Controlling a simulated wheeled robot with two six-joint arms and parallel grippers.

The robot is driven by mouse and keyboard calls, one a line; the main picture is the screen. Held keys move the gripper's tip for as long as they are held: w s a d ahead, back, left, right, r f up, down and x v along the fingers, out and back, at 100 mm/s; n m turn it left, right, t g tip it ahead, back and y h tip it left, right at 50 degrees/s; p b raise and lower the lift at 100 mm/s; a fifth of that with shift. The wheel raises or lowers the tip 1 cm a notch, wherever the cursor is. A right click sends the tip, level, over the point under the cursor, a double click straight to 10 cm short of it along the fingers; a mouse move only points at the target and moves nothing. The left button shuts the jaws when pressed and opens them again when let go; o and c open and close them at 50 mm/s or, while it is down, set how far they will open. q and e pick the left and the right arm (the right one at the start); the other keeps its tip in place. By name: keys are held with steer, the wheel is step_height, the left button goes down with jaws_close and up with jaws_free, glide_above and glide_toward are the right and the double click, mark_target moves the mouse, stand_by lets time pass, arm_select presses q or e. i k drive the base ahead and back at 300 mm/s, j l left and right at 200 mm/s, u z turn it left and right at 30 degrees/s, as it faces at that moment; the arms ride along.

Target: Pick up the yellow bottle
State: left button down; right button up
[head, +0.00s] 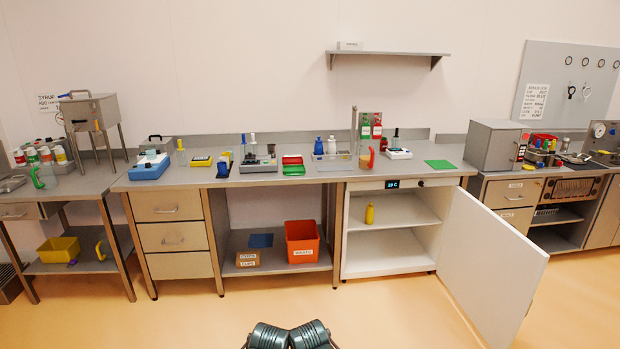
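The yellow bottle (369,214) stands upright on the middle shelf (405,214) inside a white cabinet under the bench. The cabinet door (492,262) is swung wide open to the right, and the bottle shows through the opening. Neither of my grippers is in view. Only dark rounded parts of my own body show at the bottom edge, well away from the cabinet.
An orange bin (302,242) and a cardboard box (247,259) sit on the low shelf left of the cabinet. The bench top (330,175) holds several instruments and bottles. The floor (220,318) ahead is clear, except where the open door reaches out.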

mark_target(369, 212)
steer(key=i+z, duration=0.3)
steer(key=i, duration=0.5)
steer(key=i+j+z, duration=0.15)
steer(key=i+z, duration=0.15)
steer(key=i, duration=0.55)
steer(key=i+l+u, duration=0.15)
steer(key=i, duration=0.25)
steer(key=i+u, duration=0.2)
steer(key=i, duration=0.15)
steer(key=i+l+u, duration=0.75)
steer(key=i+l, duration=0.3)
